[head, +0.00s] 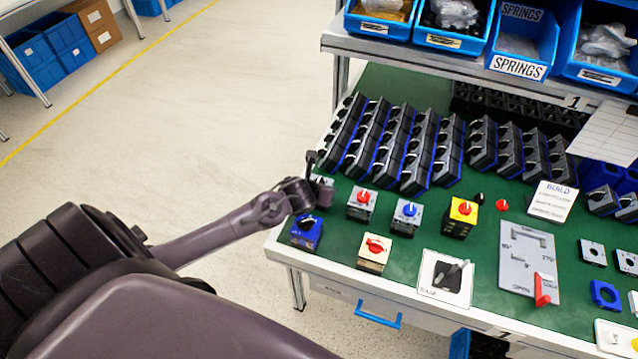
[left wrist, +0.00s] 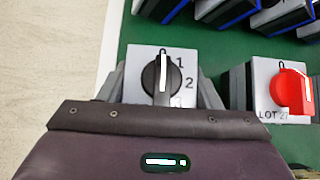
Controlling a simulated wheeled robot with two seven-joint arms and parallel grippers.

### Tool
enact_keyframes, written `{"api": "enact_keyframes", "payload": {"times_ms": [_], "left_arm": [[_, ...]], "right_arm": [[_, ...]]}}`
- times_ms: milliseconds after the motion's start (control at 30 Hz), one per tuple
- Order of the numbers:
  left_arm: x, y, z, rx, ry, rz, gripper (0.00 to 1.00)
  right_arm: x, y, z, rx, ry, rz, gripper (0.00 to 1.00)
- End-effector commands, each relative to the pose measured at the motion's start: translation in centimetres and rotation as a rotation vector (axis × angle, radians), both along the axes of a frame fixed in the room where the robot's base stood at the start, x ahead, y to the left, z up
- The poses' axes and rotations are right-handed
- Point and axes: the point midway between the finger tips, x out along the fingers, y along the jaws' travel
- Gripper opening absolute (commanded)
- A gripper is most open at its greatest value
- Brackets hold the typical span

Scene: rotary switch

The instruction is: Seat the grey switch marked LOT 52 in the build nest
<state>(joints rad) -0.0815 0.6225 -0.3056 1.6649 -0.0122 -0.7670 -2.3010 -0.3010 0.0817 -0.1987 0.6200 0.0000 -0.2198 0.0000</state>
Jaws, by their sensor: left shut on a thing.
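My left gripper (head: 318,186) is at the table's left edge, shut on a grey switch. In the left wrist view the grey switch (left wrist: 186,62) has a black knob with a white line and the numbers 1, 2 and 3. The fingers (left wrist: 162,88) flank its sides; its lot marking is hidden behind the gripper. In the head view the switch is mostly hidden by the gripper. My right gripper is not in view.
A grey switch with a red knob (head: 361,205), LOT 27 in the wrist view (left wrist: 262,88), stands beside the held one. Blue (head: 306,232), cream (head: 374,254), grey-blue (head: 406,217) and yellow (head: 461,217) switches stand nearby. Rows of black switches (head: 390,145) fill the back.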

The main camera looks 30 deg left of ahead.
Motion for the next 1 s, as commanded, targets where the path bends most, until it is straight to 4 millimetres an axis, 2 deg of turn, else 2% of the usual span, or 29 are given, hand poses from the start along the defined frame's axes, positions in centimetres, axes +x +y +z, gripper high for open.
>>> {"api": "enact_keyframes", "payload": {"times_ms": [233, 367, 467, 633, 800, 1000], "left_arm": [[0.1, 0.0, 0.6, 0.000, -0.002, 0.000, 0.30], [0.1, 0.1, 2.2, 0.000, -0.004, -0.001, 0.30], [0.1, 0.1, 4.3, 0.001, -0.006, -0.001, 0.30], [0.1, 0.1, 9.6, 0.005, -0.008, -0.001, 0.30], [0.2, 0.0, 14.6, 0.000, -0.007, 0.001, 0.30], [0.1, 0.0, 18.4, -0.003, -0.005, 0.002, 0.30]], "right_arm": [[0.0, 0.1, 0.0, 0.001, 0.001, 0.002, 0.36], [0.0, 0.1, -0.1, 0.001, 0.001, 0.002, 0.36], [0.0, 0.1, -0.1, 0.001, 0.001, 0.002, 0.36], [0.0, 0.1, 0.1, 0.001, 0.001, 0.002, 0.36], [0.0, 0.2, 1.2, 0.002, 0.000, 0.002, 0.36], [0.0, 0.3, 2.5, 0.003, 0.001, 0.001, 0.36]]}}
